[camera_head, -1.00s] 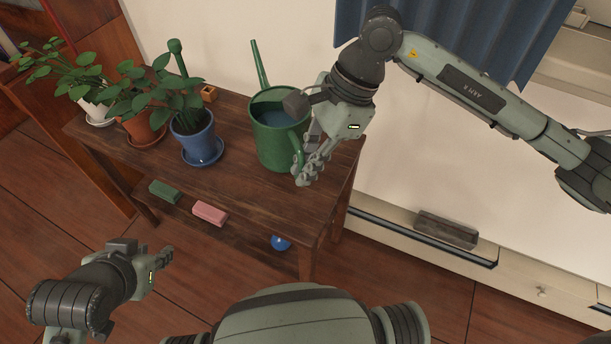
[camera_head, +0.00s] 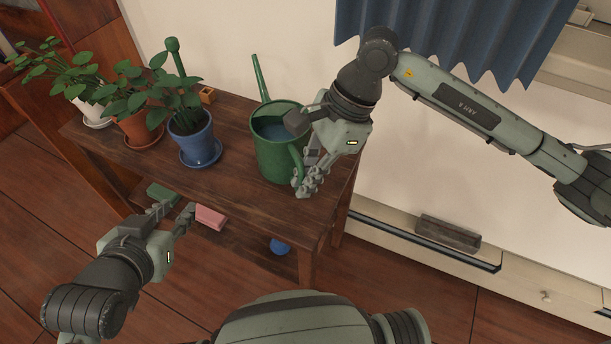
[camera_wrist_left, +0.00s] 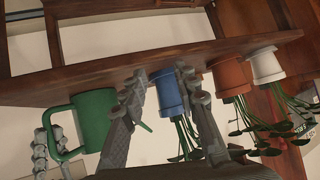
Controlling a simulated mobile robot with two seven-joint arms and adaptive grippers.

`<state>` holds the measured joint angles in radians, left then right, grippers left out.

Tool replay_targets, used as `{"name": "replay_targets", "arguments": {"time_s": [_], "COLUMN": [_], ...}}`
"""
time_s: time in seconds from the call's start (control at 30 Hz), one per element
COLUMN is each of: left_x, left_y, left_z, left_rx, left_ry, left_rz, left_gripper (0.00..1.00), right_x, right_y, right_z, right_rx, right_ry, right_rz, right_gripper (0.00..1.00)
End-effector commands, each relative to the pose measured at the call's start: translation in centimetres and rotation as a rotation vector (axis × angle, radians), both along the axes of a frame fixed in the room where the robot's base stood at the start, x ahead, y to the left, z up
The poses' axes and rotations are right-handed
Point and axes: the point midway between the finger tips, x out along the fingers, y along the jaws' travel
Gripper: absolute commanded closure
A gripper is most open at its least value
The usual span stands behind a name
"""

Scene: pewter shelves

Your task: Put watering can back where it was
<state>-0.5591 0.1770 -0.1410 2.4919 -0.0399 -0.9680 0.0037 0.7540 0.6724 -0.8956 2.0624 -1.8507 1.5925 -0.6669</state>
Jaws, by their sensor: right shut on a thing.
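The green watering can (camera_head: 272,153) is at the right end of the dark wooden table (camera_head: 225,187), with its spout toward the wall. It looks upright; I cannot tell whether its base touches the tabletop. My right gripper (camera_head: 306,178) is shut on its handle, on the can's right side. The can (camera_wrist_left: 93,118) also shows in the left wrist view, which is upside down, with my right gripper (camera_wrist_left: 44,152) beside it. My left gripper (camera_head: 176,212) is open and empty in front of the table, near the lower shelf; its fingers (camera_wrist_left: 160,90) are apart in the wrist view.
Potted plants in white, terracotta and blue pots (camera_head: 190,140) stand left of the can, with a small wooden block (camera_head: 207,95) behind. Green (camera_head: 162,193) and pink blocks (camera_head: 211,217) and a blue ball (camera_head: 280,247) are lower down. Tabletop between blue pot and can is clear.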

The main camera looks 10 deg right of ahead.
Motion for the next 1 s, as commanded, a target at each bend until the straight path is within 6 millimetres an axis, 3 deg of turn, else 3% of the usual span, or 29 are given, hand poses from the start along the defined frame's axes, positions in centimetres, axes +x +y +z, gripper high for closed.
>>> {"name": "replay_targets", "arguments": {"time_s": [0.27,0.3,0.47,0.83,1.0], "left_x": [0.3,0.4,0.5,0.3,-1.3], "left_y": [-0.4,-0.5,-0.6,-0.4,1.6], "left_z": [0.4,0.5,0.6,0.5,-1.1], "left_rx": [-0.011,-0.013,-0.014,-0.01,0.036], "left_ry": [-0.026,-0.03,-0.035,-0.021,0.089], "left_rz": [-0.007,-0.009,-0.009,-0.007,0.028], "left_gripper": [0.7,0.7,0.7,0.7,0.7], "right_x": [0.1,0.0,0.0,0.0,0.1], "right_y": [0.1,0.0,0.0,0.0,-0.4], "right_z": [0.1,-0.1,-0.1,0.0,1.1], "right_rx": [0.004,0.0,0.0,0.0,0.0], "right_ry": [-0.006,0.0,0.0,0.0,-0.002], "right_rz": [0.001,0.0,0.0,0.0,-0.001], "right_gripper": [1.0,0.87,0.69,0.69,0.69]}}
